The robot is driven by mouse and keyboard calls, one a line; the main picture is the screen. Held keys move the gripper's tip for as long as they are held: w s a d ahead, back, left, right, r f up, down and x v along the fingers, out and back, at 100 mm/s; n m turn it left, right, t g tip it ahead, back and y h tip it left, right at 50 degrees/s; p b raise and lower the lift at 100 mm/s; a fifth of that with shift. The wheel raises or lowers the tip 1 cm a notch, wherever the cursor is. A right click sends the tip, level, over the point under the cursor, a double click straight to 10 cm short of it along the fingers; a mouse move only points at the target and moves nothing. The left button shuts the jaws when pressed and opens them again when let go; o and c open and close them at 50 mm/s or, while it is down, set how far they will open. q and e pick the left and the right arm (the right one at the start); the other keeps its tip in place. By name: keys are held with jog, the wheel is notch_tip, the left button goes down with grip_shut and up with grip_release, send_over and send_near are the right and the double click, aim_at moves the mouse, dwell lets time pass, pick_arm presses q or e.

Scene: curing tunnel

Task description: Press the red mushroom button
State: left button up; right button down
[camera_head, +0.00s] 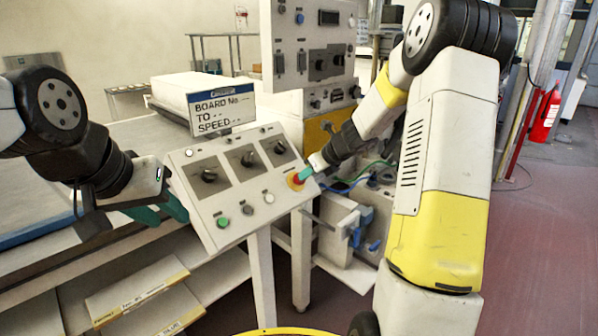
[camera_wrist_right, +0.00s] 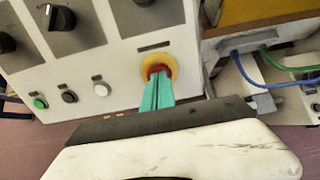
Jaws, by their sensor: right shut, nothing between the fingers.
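The red mushroom button (camera_head: 293,182) sits on a yellow ring at the right end of the sloped control panel (camera_head: 235,205). In the right wrist view the red button (camera_wrist_right: 157,69) shows just beyond my fingertips, partly hidden by them. My right gripper (camera_head: 304,174) is shut and empty, its teal tips at the button's face in both views. In the right wrist view the tips (camera_wrist_right: 159,78) overlap the red cap and seem to touch it; whether it is pushed in I cannot tell. My left gripper (camera_head: 163,210) is open and empty by the panel's left edge.
Blue and green cables (camera_wrist_right: 255,75) hang right of the panel. A fire extinguisher (camera_head: 545,117) stands at the far right.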

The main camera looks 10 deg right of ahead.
jog(key=shift+w+a+f, duration=0.25)
jog(key=shift+f, duration=0.15)
jog(key=shift+a+f, duration=0.1)
jog(key=shift+f, duration=0.2)
jog(key=shift+s+r, duration=0.1)
jog(key=shift+r, duration=0.3)
jog(key=v, duration=1.4)
jog(key=shift+d, duration=0.3)
